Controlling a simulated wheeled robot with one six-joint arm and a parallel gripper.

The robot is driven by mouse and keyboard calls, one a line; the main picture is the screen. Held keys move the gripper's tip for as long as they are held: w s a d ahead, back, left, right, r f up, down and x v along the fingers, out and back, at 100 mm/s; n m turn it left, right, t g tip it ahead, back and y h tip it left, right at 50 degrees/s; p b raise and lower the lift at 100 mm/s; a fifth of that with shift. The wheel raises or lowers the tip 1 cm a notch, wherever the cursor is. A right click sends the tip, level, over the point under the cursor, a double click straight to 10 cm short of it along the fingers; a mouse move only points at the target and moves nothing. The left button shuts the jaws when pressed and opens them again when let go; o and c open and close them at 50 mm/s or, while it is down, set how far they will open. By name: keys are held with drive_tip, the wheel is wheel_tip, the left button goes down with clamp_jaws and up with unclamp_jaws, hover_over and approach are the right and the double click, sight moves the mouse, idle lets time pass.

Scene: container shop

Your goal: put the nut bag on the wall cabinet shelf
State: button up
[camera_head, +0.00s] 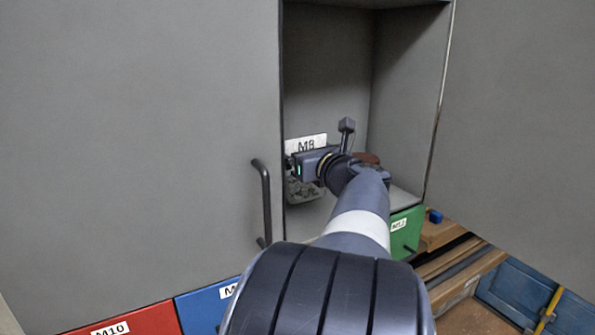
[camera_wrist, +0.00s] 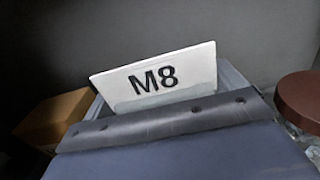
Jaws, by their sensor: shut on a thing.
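The nut bag (camera_head: 303,191) is a clear bag of grey nuts with a white M8 label at its top. My gripper (camera_head: 291,166) is shut on the upper part of the bag, inside the open wall cabinet near its left side. The wrist view shows the bag's M8 label (camera_wrist: 157,78) tilted, rising beyond my gripper (camera_wrist: 165,123); the fingertips are hidden there. The bag hangs low over the cabinet shelf (camera_head: 405,194). I cannot tell whether its bottom touches the shelf, as my arm covers much of it.
A brown round thing (camera_head: 366,158) is at the right in the cabinet; the wrist view also shows it (camera_wrist: 302,100). A cardboard box (camera_wrist: 52,120) is at the left. The grey door (camera_head: 140,130) has a dark handle (camera_head: 264,200). Green (camera_head: 404,230), blue and red (camera_head: 125,325) bins stand below.

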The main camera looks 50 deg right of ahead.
drive_tip(key=shift+f, duration=1.65)
drive_tip(key=shift+f+b, duration=0.15)
drive_tip(key=shift+b, duration=0.2)
drive_tip(key=o, duration=1.2)
drive_tip(key=shift+r, duration=0.25)
drive_tip(key=shift+b+v, duration=0.5)
drive_tip(key=shift+v, duration=5.55)
